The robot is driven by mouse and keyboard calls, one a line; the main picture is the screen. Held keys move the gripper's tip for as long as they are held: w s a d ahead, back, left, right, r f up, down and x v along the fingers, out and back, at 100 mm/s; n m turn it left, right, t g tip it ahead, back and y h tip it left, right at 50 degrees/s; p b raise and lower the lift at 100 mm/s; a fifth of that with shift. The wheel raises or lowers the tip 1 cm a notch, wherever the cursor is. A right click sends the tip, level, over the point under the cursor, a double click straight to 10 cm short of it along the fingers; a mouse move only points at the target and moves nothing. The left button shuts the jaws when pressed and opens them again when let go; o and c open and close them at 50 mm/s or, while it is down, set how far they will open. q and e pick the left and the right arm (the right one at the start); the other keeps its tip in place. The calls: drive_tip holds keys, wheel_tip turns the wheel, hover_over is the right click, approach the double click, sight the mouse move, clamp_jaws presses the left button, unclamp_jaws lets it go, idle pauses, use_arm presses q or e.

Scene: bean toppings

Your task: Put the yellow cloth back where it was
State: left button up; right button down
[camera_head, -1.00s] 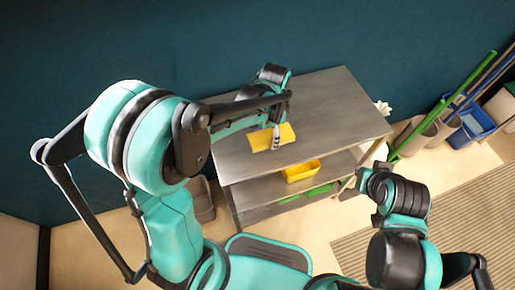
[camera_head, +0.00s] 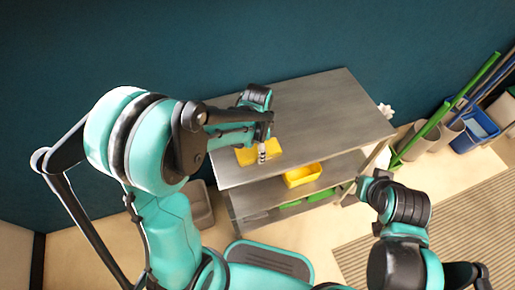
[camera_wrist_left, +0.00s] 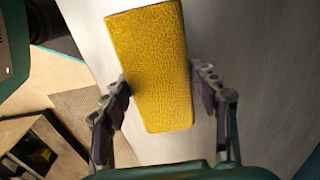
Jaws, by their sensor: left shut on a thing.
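The yellow cloth (camera_head: 246,156) is a flat rectangular piece at the front left of the grey metal cart's top (camera_head: 330,115). My left gripper (camera_head: 262,153) is over it and shut on it. In the left wrist view the cloth (camera_wrist_left: 152,65) lies between the two fingers of my left gripper (camera_wrist_left: 160,108), long side pointing away from the wrist. Whether the cloth touches the top or hangs just above it, I cannot tell. My right arm is at the lower right of the head view, and its fingers cannot be made out.
A yellow bin (camera_head: 303,175) sits on the cart's middle shelf, with green items (camera_head: 305,199) lower down. A blue bucket (camera_head: 474,132) and green-handled tools (camera_head: 445,110) stand at the right. The rest of the cart's top is clear.

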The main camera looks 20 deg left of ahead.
use_arm(q)
drive_tip(key=o, duration=1.1)
drive_tip(key=shift+f, duration=0.1)
drive_tip(key=shift+r+p, duration=0.3)
drive_tip(key=shift+p, duration=0.05)
wheel_tip(320, 180, up, 11)
drive_tip(key=p, duration=0.4)
drive_tip(key=shift+s+a+r+n+t, duration=0.8)
drive_tip(key=shift+s+r+n+t, duration=0.35)
drive_tip(key=shift+s+n, duration=0.65)
drive_tip(key=shift+s+a+r+n+t, duration=0.75)
drive_tip(key=shift+s+r+n+t, duration=0.45)
drive_tip(key=shift+s+n, duration=0.6)
drive_tip(key=shift+s+a+r+n+t, duration=0.9)
drive_tip(key=shift+s+n+t, duration=0.5)
drive_tip(key=shift+n, duration=0.6)
drive_tip(key=shift+s+d+r, duration=0.1)
